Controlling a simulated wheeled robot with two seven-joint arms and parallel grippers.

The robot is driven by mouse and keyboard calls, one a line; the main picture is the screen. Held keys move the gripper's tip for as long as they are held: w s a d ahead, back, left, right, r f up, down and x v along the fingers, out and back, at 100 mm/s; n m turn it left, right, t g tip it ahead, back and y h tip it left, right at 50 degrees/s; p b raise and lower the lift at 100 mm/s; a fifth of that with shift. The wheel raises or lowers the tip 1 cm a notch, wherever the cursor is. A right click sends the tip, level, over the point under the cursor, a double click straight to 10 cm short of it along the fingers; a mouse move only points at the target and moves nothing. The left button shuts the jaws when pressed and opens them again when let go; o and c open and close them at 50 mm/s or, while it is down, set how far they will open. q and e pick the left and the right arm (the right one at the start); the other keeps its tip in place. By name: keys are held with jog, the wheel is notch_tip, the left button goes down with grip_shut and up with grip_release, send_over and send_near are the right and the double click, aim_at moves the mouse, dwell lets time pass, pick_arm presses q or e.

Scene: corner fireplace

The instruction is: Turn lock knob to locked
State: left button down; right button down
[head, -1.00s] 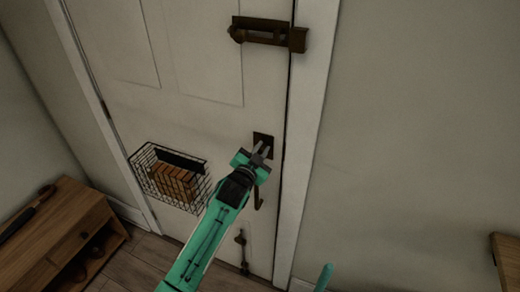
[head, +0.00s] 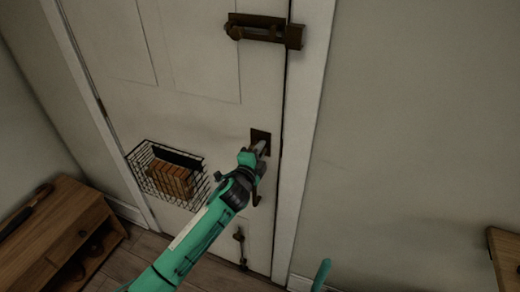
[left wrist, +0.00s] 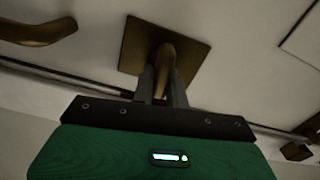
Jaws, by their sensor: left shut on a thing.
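The lock knob (left wrist: 170,55) is a brass thumb-turn on a square dark brass plate (left wrist: 135,45), which shows on the white door in the head view (head: 261,135). My left gripper (head: 260,148) is at the plate, and in the left wrist view its two grey fingers (left wrist: 163,80) are shut on the knob, one on each side. In the head view the fingers and wrist hide most of the knob. My right gripper is not in view.
A brass lever handle (left wrist: 40,32) sits close to the lock plate. A slide bolt (head: 262,30) is higher on the door (head: 205,60), and a wire basket (head: 150,183) hangs left of my arm. A wooden bench (head: 50,235) stands at lower left.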

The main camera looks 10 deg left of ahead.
pick_arm(q)
jog(key=shift+f+m, duration=0.1)
jog(key=shift+m, duration=0.7)
jog(key=c, duration=1.4)
grip_release()
jog(key=s+a+b, duration=0.2)
jog(key=s+b, duration=0.1)
jog(key=s, duration=1)
jog(key=shift+s+a+b, duration=0.25)
jog(key=shift+a+b, duration=0.05)
jog(key=shift+b, duration=0.1)
